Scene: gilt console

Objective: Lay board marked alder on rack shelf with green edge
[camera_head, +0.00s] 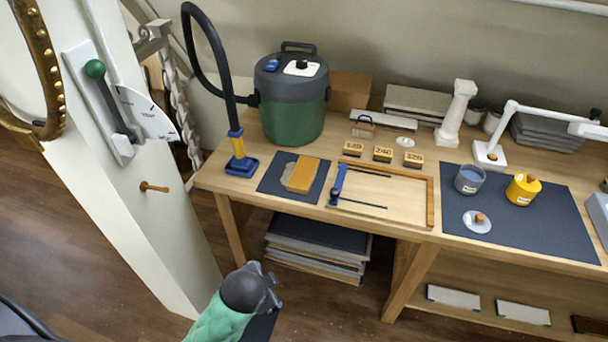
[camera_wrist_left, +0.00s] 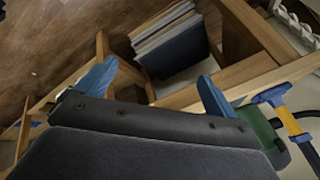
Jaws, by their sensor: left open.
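An orange-tan board (camera_head: 303,174) lies on a small dark mat on the bench; no wood name is readable on it, so I cannot tell whether it is alder. A pale flat piece with a green edge (camera_head: 523,312) shows low under the bench at right; I cannot tell if it is the rack shelf. My left gripper (camera_head: 268,284) is in front of the bench, low and left of its middle, apart from the board. In the left wrist view its two blue fingers (camera_wrist_left: 158,92) are spread, with nothing visible between them. My right gripper is out of view.
The bench (camera_head: 215,178) carries a green vacuum (camera_head: 294,115), a blue-and-wood frame (camera_head: 425,205), grit blocks (camera_head: 383,153) and tins (camera_head: 522,190). A stack of slabs (camera_head: 315,250) sits beneath; it also shows in the left wrist view (camera_wrist_left: 180,50). A white post (camera_head: 130,200) stands left.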

